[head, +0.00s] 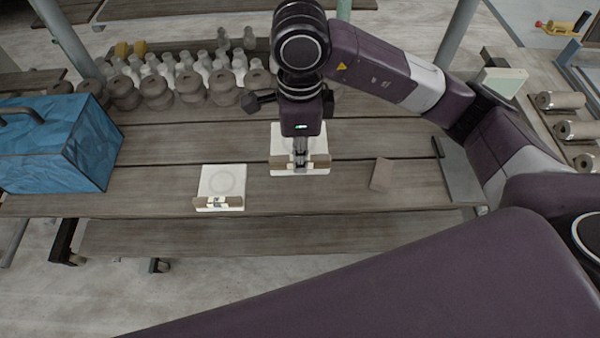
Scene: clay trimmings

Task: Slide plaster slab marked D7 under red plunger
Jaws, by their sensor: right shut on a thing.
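A white plaster slab (285,139) with a brown strip along its front edge lies on the plank table. My right gripper (301,163) reaches down over it from above and is shut on it near the front strip. The gripper covers the slab's middle. A second white plaster slab (221,181) lies to its left, near the table's front edge, with a faint ring on top and a similar brown strip with a pale label. I cannot read D7 on either slab. I cannot make out a red plunger on the table. My left gripper is not in view.
A blue box (60,145) stands at the left. Grey jars (157,90) and pale bottles line the back left. A small brown piece (382,174) and a grey plate (460,172) lie to the right. Bare planks lie between the two slabs.

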